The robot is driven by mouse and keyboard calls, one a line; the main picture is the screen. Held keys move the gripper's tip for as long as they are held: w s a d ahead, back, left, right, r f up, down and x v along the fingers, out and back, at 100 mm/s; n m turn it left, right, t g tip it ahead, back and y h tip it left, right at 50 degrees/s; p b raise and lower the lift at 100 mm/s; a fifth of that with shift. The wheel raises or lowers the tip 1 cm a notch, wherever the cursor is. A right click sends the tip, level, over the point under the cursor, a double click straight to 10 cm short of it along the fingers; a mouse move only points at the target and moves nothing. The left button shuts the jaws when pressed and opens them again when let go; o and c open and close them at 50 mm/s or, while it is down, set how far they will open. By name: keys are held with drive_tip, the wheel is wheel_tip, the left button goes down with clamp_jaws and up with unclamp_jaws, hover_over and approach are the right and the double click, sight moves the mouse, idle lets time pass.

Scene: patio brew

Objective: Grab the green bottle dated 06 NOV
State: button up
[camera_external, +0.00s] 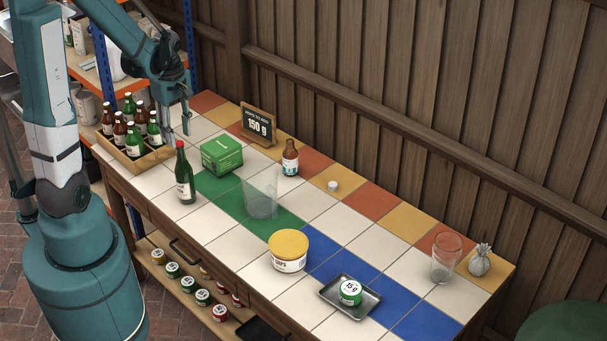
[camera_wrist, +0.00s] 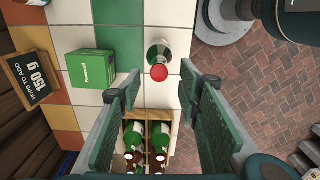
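My gripper (camera_external: 176,128) is open and empty, pointing down above the back left of the tiled table. It also shows in the wrist view (camera_wrist: 160,70), with its two fingers spread wide. A tall green bottle with a red cap (camera_external: 185,180) stands alone on the white tiles, in front of the gripper; its red cap shows between the fingertips in the wrist view (camera_wrist: 159,72). Other green bottles (camera_external: 133,143) stand in a wooden crate (camera_external: 125,160), among brown ones. The crate's green bottles show between the fingers in the wrist view (camera_wrist: 160,138). No date is readable on any bottle.
A green box (camera_external: 221,155) stands right of the lone bottle. A sign reading 150 g (camera_external: 259,125) and a brown bottle (camera_external: 290,158) stand behind. A clear glass (camera_external: 261,195), a yellow-lidded tub (camera_external: 288,250) and a metal tray (camera_external: 368,306) are farther right.

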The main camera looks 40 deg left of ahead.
sight(179, 143)
drive_tip(key=shift+f, duration=0.15)
drive_tip(key=shift+f, duration=2.4)
clamp_jaws()
